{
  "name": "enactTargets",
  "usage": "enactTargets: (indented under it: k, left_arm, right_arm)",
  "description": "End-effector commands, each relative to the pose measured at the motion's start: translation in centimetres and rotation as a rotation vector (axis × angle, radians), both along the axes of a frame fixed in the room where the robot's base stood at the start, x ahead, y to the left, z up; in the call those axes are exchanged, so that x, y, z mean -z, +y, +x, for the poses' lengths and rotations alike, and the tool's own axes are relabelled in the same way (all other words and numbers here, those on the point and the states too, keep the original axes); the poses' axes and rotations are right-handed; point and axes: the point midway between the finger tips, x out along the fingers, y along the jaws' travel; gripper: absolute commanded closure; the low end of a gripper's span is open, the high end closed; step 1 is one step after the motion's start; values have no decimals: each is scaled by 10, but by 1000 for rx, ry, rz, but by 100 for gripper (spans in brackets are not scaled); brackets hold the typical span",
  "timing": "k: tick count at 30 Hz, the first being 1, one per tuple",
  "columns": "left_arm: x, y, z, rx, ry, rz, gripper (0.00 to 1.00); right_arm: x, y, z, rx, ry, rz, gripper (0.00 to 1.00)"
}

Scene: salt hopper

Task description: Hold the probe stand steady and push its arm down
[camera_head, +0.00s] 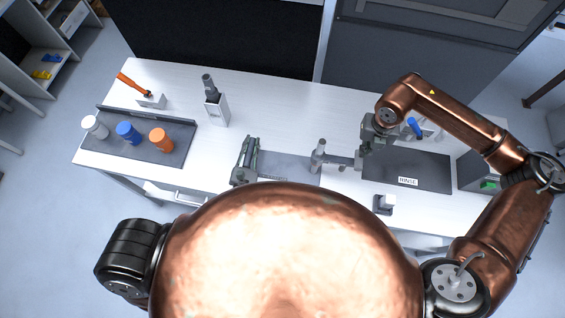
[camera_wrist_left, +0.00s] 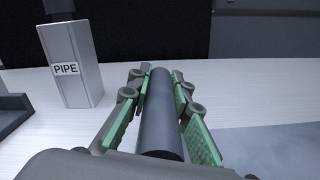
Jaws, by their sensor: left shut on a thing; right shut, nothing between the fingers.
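My left gripper (camera_head: 247,152) is left of the grey mat. In the left wrist view its green-padded fingers (camera_wrist_left: 162,105) are shut around a dark grey cylinder (camera_wrist_left: 160,110). I cannot tell whether this cylinder is part of the probe stand. Right of it in the head view stands a grey upright with a short side arm (camera_head: 340,161), which looks like the probe stand. My right gripper (camera_head: 370,150) is shut and empty, close above the right end of that side arm. I cannot tell if it touches. The left forearm is hidden behind my own copper body.
A grey mat (camera_head: 285,175) lies below the upright. A dark RINSE mat (camera_head: 425,172) is to its right, with a small white-topped block (camera_head: 385,203) in front. A PIPE holder (camera_head: 217,110) stands back left. White, blue and orange bottles stand on a tray (camera_head: 178,150).

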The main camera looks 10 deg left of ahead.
Motion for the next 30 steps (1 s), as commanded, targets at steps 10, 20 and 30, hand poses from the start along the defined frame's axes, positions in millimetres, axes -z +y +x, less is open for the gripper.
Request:
enactTargets:
  k: [10, 20, 30]
  left_arm:
    - [12, -1, -4, 6, 22, -1, 73]
    - [7, -1, -2, 3, 13, 1, 61]
    - [7, -1, -28, 4, 14, 3, 61]
  right_arm:
    - [0, 0, 0, 0, 1, 0, 100]
    - [0, 0, 0, 0, 1, 0, 100]
    - [0, 0, 0, 0, 1, 0, 100]
